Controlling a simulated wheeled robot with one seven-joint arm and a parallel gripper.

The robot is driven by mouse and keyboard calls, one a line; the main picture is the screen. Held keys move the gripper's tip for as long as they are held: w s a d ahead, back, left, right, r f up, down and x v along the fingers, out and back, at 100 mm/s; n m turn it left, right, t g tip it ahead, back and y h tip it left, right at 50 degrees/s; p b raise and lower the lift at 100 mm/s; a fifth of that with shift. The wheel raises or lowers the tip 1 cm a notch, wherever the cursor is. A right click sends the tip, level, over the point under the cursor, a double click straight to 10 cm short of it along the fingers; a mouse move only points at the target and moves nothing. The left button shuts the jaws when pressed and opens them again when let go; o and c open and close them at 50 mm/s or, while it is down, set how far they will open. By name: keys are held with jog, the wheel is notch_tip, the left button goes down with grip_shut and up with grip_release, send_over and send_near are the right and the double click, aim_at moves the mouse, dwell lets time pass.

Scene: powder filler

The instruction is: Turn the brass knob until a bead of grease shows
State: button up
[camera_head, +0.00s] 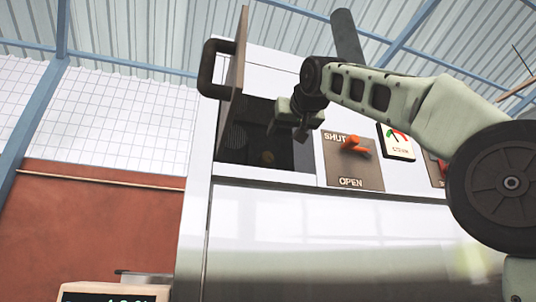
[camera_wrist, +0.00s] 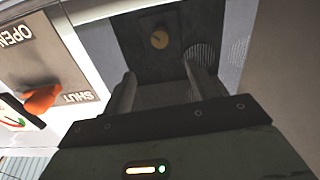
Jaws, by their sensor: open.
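The round brass knob (camera_wrist: 159,40) sits on the dark back panel inside the open compartment. It also shows, small and dim, in the head view (camera_head: 268,157). My gripper (camera_wrist: 160,80) is at the compartment mouth, its two fingers apart and pointing in at the knob. The knob appears between and beyond the fingertips, and the gripper looks empty and apart from it. In the head view my gripper (camera_head: 301,132) hangs in front of the opening's right part. I cannot make out a bead of grease.
A hinged door with a dark handle (camera_head: 214,68) stands open at the compartment's left. Right of the opening is a SHUT/OPEN plate with an orange lever (camera_head: 354,145), then a gauge (camera_head: 398,142). A perforated round patch (camera_wrist: 200,60) is right of the knob in the wrist view.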

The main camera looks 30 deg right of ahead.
aim_at(268, 156)
jog(key=p+x, duration=0.6)
jog(key=x, duration=0.9)
jog(key=c, duration=1)
